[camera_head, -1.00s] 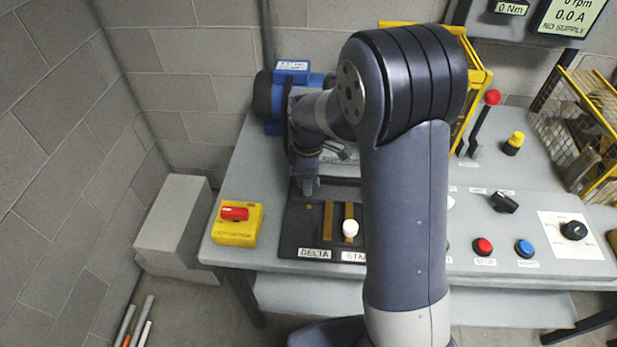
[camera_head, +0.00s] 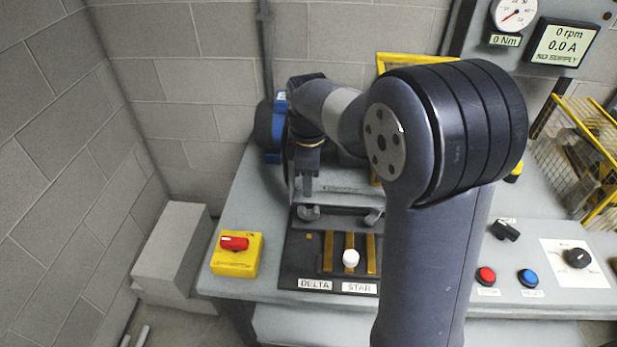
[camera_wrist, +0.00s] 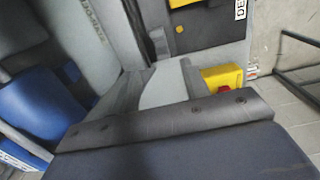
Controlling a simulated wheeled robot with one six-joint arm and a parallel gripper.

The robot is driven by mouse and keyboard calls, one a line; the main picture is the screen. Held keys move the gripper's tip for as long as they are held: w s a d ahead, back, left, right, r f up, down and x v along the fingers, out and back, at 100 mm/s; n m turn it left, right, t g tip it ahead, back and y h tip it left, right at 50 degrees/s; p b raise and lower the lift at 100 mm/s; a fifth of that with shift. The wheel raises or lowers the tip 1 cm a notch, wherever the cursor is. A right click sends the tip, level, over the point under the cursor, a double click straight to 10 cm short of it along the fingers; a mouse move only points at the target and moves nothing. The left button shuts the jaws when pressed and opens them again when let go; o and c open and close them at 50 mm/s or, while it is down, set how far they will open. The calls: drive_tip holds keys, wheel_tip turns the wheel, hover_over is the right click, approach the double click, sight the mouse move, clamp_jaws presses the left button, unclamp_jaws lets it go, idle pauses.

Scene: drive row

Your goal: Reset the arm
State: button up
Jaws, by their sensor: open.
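My gripper (camera_head: 307,183) hangs over the back of the bench in the head view, left of my raised elbow. It points down behind the black DELTA/STAR board (camera_head: 290,265). It is small in the picture, and no object shows in it. My upper arm and elbow fill the right middle of the head view and hide part of the bench. The wrist view shows large grey and dark parts, likely my own arm, across its lower half.
A yellow box with a red switch (camera_head: 236,254), a white knob (camera_head: 350,258), red (camera_head: 486,276) and blue (camera_head: 529,277) buttons sit along the bench front. The blue motor (camera_head: 270,125) is close to my gripper. A yellow cage (camera_head: 575,155) and display (camera_head: 562,45) stand at right.

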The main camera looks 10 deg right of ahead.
sight(309, 209)
drive_tip(key=shift+f, duration=0.1)
wheel_tip(309, 209, down, 11)
drive_tip(key=shift+r, duration=0.1)
drive_tip(key=shift+r+m, duration=0.1)
drive_tip(key=shift+m, duration=0.2)
idle(0.4)
